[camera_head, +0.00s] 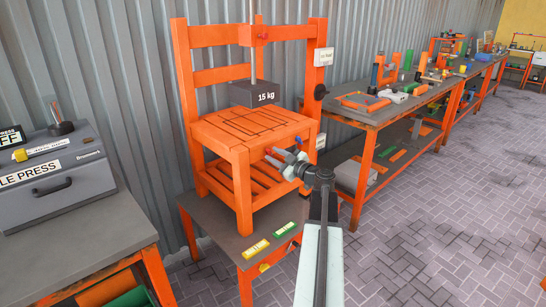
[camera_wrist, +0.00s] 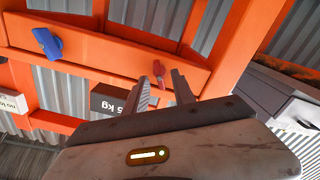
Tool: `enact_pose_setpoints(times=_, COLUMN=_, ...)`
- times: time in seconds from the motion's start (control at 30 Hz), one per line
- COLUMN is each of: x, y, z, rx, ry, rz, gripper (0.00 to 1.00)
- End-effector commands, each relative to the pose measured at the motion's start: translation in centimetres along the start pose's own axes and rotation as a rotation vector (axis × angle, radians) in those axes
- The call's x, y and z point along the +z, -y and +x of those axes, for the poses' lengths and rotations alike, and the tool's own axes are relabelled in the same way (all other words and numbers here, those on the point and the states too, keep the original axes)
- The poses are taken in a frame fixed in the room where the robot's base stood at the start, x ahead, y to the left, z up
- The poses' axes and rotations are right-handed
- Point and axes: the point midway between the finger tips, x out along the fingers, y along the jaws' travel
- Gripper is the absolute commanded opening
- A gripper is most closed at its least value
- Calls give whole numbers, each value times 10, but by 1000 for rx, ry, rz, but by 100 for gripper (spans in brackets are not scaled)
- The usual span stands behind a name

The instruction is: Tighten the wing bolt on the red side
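The red wing bolt (camera_wrist: 159,70) sits on an orange crossbar (camera_wrist: 105,45) in the wrist view. It appears beyond and between the tips of my gripper (camera_wrist: 161,80), whose two fingers are apart with nothing between them. Whether they touch the bolt cannot be told. A blue wing bolt (camera_wrist: 48,43) is on the same crossbar to the left.
A dark 15 kg weight (camera_head: 255,93) hangs above the seat; it also shows in the wrist view (camera_wrist: 110,98). The frame stands on a low table (camera_head: 207,222) with yellow and green labels. A grey toolbox (camera_head: 60,175) is at left, a long workbench (camera_head: 375,121) at right. Paved floor lies open at right.

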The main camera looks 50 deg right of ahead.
Motion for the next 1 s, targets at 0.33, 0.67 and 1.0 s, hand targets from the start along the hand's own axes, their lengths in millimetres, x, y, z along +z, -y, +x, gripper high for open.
enact_pose_setpoints(times=0.33, x=0, y=0, z=9, rx=1, ry=1, rz=0, gripper=31)
enact_pose_setpoints(times=0.67, x=-1, y=3, z=6, rx=3, ry=2, rz=1, gripper=0)
enact_pose_setpoints(times=1.0, x=0, y=0, z=8, rx=-3, ry=0, rz=92, gripper=0)
